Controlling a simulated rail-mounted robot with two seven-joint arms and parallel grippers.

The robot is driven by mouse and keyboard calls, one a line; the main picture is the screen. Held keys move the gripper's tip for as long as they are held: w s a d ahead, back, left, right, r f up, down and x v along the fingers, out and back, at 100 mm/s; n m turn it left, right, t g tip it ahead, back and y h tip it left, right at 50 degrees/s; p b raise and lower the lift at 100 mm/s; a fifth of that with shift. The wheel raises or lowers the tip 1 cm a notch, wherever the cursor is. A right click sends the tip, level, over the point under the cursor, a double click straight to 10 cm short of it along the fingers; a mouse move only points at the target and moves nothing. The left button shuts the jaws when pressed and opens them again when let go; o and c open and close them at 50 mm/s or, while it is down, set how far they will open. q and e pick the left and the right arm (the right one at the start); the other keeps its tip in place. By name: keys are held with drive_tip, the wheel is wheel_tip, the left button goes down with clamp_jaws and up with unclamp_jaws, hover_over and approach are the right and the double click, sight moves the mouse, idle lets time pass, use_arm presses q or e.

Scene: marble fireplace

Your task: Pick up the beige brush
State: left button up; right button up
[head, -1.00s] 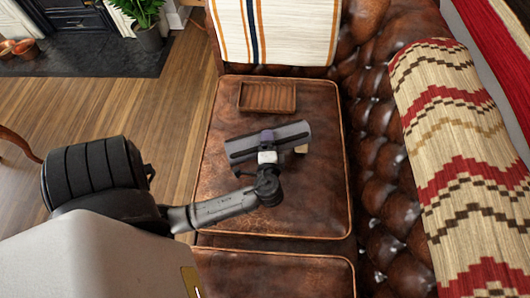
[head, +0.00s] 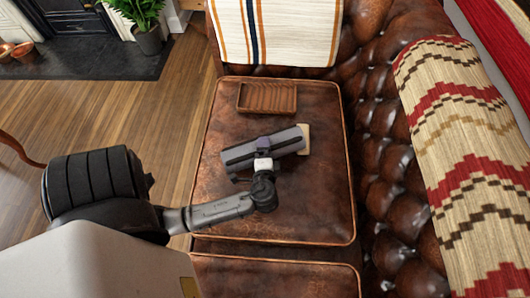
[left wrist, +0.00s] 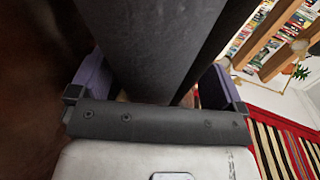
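A beige block-like piece (head: 304,138), which looks like the brush, lies on the brown leather seat (head: 315,205) in the head view. It shows just past the right end of my left gripper, which hides part of it. My left gripper (head: 262,150) is over the middle of the seat, seen from above as a dark grey bar with a purple part. In the left wrist view the two purple fingers of my left gripper (left wrist: 155,85) stand wide apart. A dark grey shape fills the gap between them, and I see no brush there. My right gripper is not in view.
A brown wooden tray (head: 267,98) lies on the seat behind the gripper. The tufted sofa back (head: 375,130) and a patterned throw (head: 460,150) bound the right side. A striped cloth (head: 275,30) hangs at the back. Wooden floor (head: 130,110) is open at left.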

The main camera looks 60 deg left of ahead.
use_arm(q)
drive_tip(key=shift+o, duration=0.3)
drive_tip(key=shift+r, duration=0.1)
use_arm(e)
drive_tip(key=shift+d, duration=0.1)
